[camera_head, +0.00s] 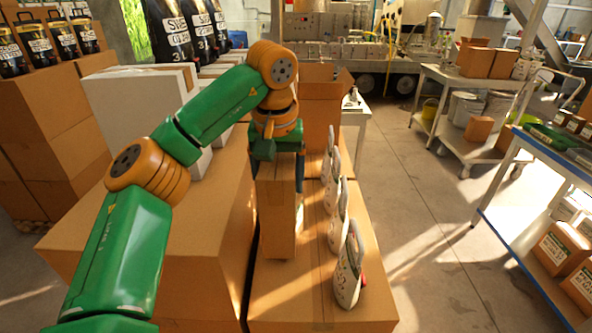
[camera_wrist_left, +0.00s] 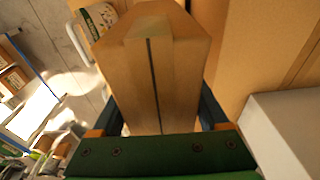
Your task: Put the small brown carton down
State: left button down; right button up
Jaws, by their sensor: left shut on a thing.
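The small brown carton (camera_head: 276,215) stands upright at the top of a large brown box (camera_head: 310,290). My left gripper (camera_head: 277,165) comes down over it from above and is shut on its upper part. In the left wrist view the carton (camera_wrist_left: 155,70) sits between the two fingers of the left gripper (camera_wrist_left: 165,120). Whether its base touches the box top cannot be told for sure. My right gripper is not in view.
Several white bottles (camera_head: 347,262) stand in a row just right of the carton. An open brown box (camera_head: 322,105) stands behind.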

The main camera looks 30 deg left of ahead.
aim_at(280, 227)
pick_arm(q)
jog(key=f, duration=0.1)
jog(key=f+b, duration=0.1)
jog(key=f, duration=0.3)
jog(key=shift+s+a+f+b, duration=0.1)
jog(key=shift+s+f+b, duration=0.1)
jog(key=shift+s+b, duration=0.15)
jog(key=f+b, duration=0.1)
jog(key=f, duration=0.5)
jog(key=w+f+b, duration=0.1)
jog(key=f, duration=0.2)
jog(key=shift+b, duration=0.35)
notch_tip(280, 227, down, 8)
jog(key=p, duration=0.1)
jog(key=shift+r+p, duration=0.2)
jog(key=shift+p, duration=0.2)
grip_release()
jog(key=shift+s, duration=0.2)
jog(key=r, duration=0.4)
jog(key=s+r, duration=0.1)
jog(key=r, duration=0.3)
jog(key=d+r, duration=0.1)
jog(key=r, duration=0.3)
jog(key=shift+s+d, duration=0.1)
jog(key=shift+s, duration=0.2)
jog(key=shift+f, duration=0.1)
